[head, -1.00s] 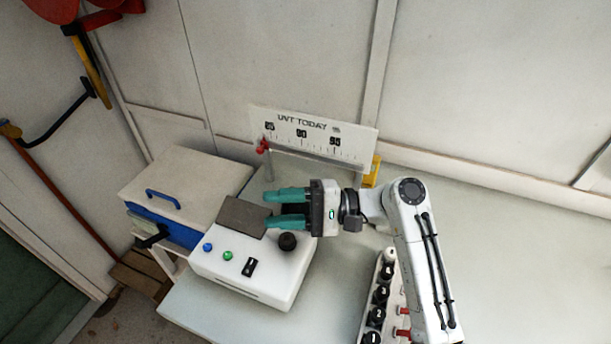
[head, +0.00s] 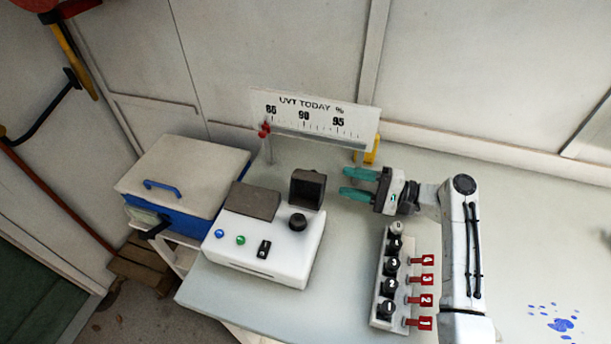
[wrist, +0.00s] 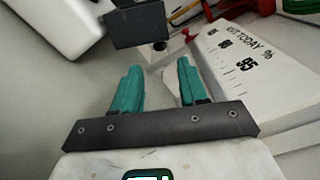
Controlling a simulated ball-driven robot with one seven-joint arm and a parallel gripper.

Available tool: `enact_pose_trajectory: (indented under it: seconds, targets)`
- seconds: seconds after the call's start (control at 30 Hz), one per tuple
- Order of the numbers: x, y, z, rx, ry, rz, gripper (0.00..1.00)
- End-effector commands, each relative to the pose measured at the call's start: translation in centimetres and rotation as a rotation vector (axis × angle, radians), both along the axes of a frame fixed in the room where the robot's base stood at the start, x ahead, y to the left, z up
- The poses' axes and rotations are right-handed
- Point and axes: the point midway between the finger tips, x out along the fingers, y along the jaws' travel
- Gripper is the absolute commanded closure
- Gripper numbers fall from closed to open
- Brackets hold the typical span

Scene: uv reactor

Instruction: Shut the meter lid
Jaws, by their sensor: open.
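The meter is a white box (head: 262,255) with blue and green buttons, a switch, a black knob (head: 298,222) and a dark grey block (head: 252,200) on top. A dark square lid (head: 307,188) stands raised at its back right, open. In the wrist view the lid (wrist: 140,25) is beyond the fingertips, with part of the white meter (wrist: 62,22) at upper left. My gripper (head: 349,182) is open and empty, to the right of the lid, its teal fingers pointing left. A gap separates them from the lid. The fingers also show in the wrist view (wrist: 160,75).
Behind stands the UVT TODAY scale board (head: 315,115) with a red pointer (head: 264,130), close to the fingers in the wrist view (wrist: 245,70). A rack (head: 383,310) of numbered black-topped vials with red tags is in front. A blue-and-white cooler (head: 185,175) is at left.

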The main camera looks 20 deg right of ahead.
Motion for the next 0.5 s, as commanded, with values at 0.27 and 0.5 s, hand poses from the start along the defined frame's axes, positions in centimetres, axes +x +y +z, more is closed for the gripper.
enact_pose_trajectory:
  seconds: [0.27, 0.5]
  targets:
    - [2.9, 4.2, -0.1, -0.001, -0.001, 0.005, 0.57]
    - [4.9, 7.0, -0.1, 0.001, 0.001, 0.005, 0.57]
